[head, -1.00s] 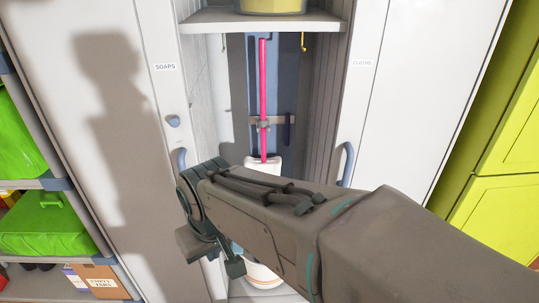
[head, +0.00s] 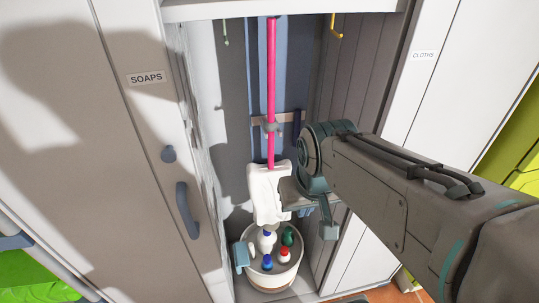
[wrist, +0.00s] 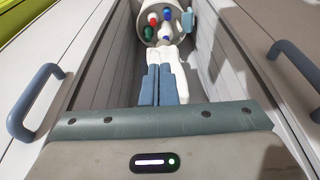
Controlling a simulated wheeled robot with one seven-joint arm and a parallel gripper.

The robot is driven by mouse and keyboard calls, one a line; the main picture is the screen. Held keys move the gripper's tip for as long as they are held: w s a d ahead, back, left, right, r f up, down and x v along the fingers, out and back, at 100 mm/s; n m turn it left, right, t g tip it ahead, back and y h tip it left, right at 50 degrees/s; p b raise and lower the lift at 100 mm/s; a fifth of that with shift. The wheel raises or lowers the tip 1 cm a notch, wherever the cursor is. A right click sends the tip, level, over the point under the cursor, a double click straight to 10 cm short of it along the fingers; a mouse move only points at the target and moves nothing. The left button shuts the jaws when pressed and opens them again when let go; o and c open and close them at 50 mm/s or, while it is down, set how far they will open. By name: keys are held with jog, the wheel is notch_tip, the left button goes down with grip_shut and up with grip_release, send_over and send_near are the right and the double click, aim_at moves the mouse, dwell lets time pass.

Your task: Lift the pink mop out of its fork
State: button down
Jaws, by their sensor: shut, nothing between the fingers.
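The pink mop (head: 271,80) hangs upright inside the open cabinet, its pink handle running up to the shelf. Its white head (head: 268,190) hangs above a bucket. A grey fork (head: 272,127) on a beige rail holds the handle partway down. My gripper (head: 301,212) is just right of the mop head, well below the fork. In the wrist view, the blue-grey fingers of my gripper (wrist: 158,70) are together and empty. The white mop head (wrist: 182,95) shows right behind and beside them; I cannot tell whether they touch. The wrist view does not show the fork.
A white bucket (head: 274,268) with several colored bottles stands on the cabinet floor. The cabinet's side walls are close on both sides. The SOAPS door (head: 145,110) is at left and the CLOTHS door (head: 440,90) at right. A yellow hook (head: 336,27) hangs under the shelf.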

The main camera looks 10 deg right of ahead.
jog(key=shift+s+a, duration=0.1)
jog(key=c, duration=2)
grip_release()
jog(key=o, duration=0.5)
jog(key=shift+o, duration=1.3)
jog(key=w+d+t+h, duration=0.1)
jog(key=w+d+t, duration=0.2)
jog(key=w, duration=0.3)
jog(key=shift+r+m, duration=0.3)
jog(key=shift+r, duration=0.15)
jog(key=n+t+y+p, duration=0.3)
jog(key=t+y+p, duration=0.1)
jog(key=t, duration=0.8)
send_near(273, 76)
jog(key=r, duration=0.1)
jog(key=w, duration=0.2)
jog(key=w+a, duration=0.1)
jog(key=w, duration=0.2)
jog(key=shift+w+a+f, duration=0.1)
jog(key=shift+w, duration=0.25)
jog(key=shift+w+a+f+p, duration=0.15)
jog(key=shift+w+p, duration=0.25)
jog(key=shift+w, duration=0.5)
jog(key=shift+w+a+f+p, duration=0.15)
jog(key=shift+w+p, duration=0.3)
jog(key=shift+w, duration=0.45)
jog(key=shift+w+a+f+p, duration=0.15)
jog(key=shift+w+p, duration=0.25)
jog(key=shift+w, duration=0.5)
